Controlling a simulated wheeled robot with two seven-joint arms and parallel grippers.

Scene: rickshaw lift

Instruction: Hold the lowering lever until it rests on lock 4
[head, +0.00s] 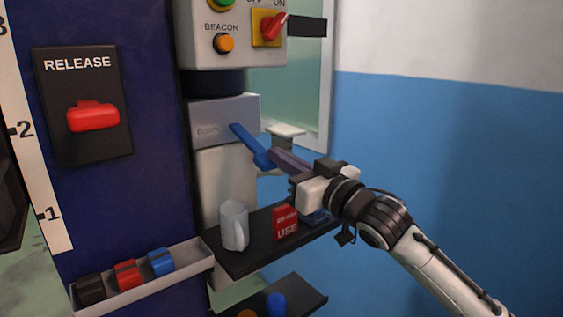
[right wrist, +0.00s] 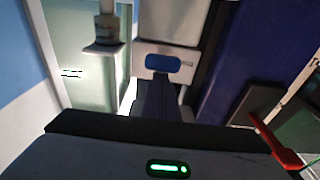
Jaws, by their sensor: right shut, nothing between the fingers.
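The blue lowering lever (head: 246,140) sticks out from a grey box (head: 212,112) on the column and slopes down to the right. My right gripper (head: 275,157) comes in from the right with its fingers shut and nothing between them. Its tips are at the lever's outer end; I cannot tell whether they touch it. In the right wrist view the blue lever end (right wrist: 162,63) shows just beyond my shut fingers (right wrist: 163,88). A white scale (head: 40,150) shows marks 1, 2 and part of 3; lock 4 is out of view. My left gripper is not in view.
A dark shelf (head: 245,262) below holds a white mug (head: 234,225) and a red box (head: 285,223). A tray (head: 150,281) with several coloured clips sits at lower left. A red release handle (head: 93,116) is on the blue post. A control box (head: 235,45) hangs above.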

